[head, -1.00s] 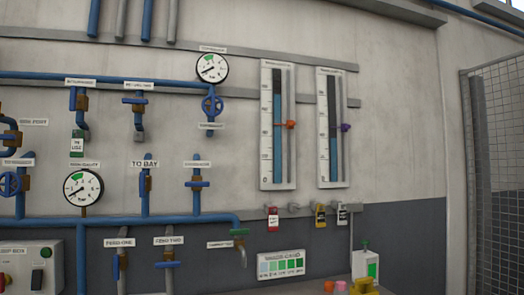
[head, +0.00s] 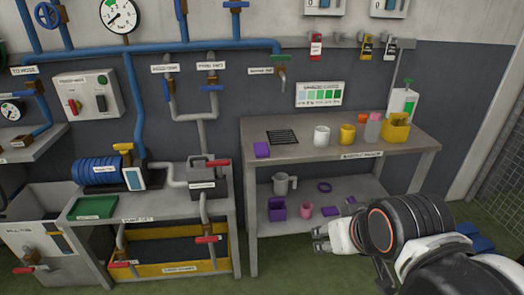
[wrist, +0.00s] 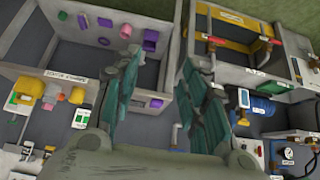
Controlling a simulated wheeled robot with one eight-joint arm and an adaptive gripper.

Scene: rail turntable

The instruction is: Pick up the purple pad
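A small purple block (head: 262,150) lies on the left end of the bench top; it also shows in the wrist view (wrist: 156,104). On the shelf below stand a purple open box (head: 278,208), a purple ring (head: 324,187) and small purple pieces (head: 350,203) partly behind my arm. I cannot tell for certain which purple thing is the pad. My gripper (head: 321,240) is in front of the bench, at about the lower shelf's height in the picture.
The bench (head: 300,150) also bears a black grille (head: 282,136), a white cup (head: 321,136), a yellow cup (head: 347,134), a pink bottle (head: 373,127) and a yellow caddy (head: 396,130). A pump stand (head: 150,210) with pipes is at left. Green floor lies in front.

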